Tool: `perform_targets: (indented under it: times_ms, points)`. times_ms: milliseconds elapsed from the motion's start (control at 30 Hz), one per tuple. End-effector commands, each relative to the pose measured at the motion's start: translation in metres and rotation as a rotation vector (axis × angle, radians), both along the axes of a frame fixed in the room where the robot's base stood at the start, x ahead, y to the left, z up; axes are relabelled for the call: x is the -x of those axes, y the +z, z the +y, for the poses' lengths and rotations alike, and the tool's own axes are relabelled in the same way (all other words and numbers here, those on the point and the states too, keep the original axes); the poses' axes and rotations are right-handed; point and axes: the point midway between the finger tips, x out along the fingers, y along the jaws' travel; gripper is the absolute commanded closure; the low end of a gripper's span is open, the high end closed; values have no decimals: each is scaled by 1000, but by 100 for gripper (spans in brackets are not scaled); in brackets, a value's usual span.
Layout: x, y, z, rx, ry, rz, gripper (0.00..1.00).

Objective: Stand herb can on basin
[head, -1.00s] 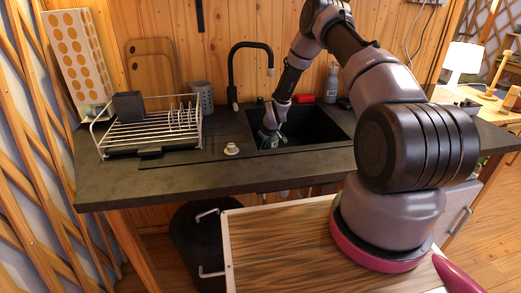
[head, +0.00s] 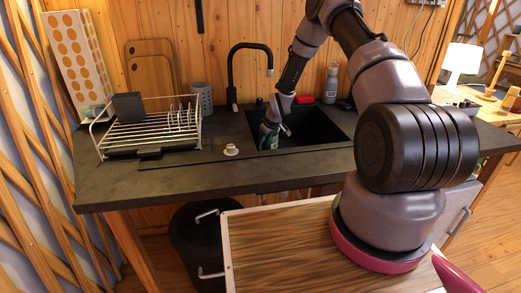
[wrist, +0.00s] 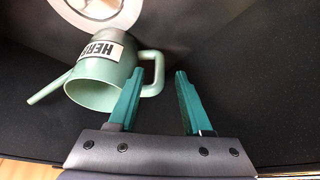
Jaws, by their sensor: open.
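The herb can (wrist: 105,75) is pale green with a white label reading "HERB", a thin spout at the left and a loop handle at the right. In the wrist view its open mouth faces the lower left; I cannot tell whether it stands or lies. My gripper (wrist: 159,72) is open. The outer bar of the handle shows between its teal fingertips; I cannot tell the depth or any contact. In the head view my gripper (head: 269,137) is low at the left side of the dark basin (head: 315,127). The can is not clear there.
A black faucet (head: 232,75) rises behind the basin. A dish rack (head: 150,130) stands left on the counter, and a small white cup (head: 231,150) is near the basin's left edge. A grey bottle (head: 331,84) and a red item (head: 304,99) stand behind. The front counter is clear.

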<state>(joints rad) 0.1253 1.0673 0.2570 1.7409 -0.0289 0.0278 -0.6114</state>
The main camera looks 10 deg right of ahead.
Motion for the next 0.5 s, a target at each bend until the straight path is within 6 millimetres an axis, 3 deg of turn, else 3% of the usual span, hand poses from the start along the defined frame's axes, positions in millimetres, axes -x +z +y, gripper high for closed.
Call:
perform_targets:
  times_ms: [100,233,500]
  points:
    - [8,27,-7,1,-2,-2,51]
    - [16,49,-12,0,-2,-1,51]
    - [24,68,-16,-1,-1,2,51]
